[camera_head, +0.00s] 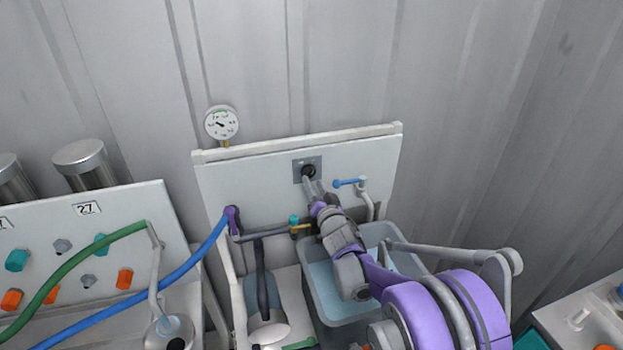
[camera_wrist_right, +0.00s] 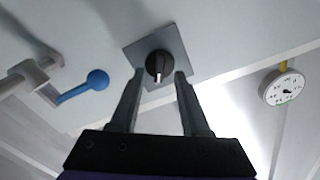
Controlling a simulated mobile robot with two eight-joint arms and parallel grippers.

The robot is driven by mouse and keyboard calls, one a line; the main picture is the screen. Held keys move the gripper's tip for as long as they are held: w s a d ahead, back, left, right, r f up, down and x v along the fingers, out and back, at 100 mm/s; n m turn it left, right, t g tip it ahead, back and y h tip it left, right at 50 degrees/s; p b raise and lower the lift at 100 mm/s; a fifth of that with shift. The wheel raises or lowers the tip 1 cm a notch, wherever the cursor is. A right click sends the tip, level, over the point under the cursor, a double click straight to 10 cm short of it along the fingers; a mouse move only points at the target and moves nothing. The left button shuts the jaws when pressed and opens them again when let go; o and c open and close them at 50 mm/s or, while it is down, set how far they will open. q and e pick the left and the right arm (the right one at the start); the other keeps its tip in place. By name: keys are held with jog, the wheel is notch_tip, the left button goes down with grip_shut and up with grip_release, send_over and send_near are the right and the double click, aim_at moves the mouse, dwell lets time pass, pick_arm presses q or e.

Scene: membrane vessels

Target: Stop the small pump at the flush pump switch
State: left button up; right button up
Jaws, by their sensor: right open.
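The flush pump switch is a black rotary knob (camera_head: 308,171) on a grey square plate (camera_head: 299,163), mounted on the white panel (camera_head: 250,180). In the right wrist view the knob (camera_wrist_right: 159,66) shows a pale pointer mark on its face. My right gripper (camera_head: 312,184) is at the knob, fingers pointing at the panel. In the wrist view its open fingers (camera_wrist_right: 160,82) stand on either side below the knob, with a gap between them. I cannot tell whether they touch it. The small pump is not clearly identifiable. My left gripper is not in view.
A blue-handled valve (camera_head: 348,183) sits right of the switch. A pressure gauge (camera_head: 221,123) stands above the panel. A grey basin (camera_head: 383,235) with water is below my right arm. Blue (camera_head: 150,290) and green (camera_head: 75,270) hoses run at the left.

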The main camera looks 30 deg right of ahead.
aim_at(309, 173)
jog(key=shift+x, duration=1.5)
jog(key=shift+c, duration=0.3)
grip_shut()
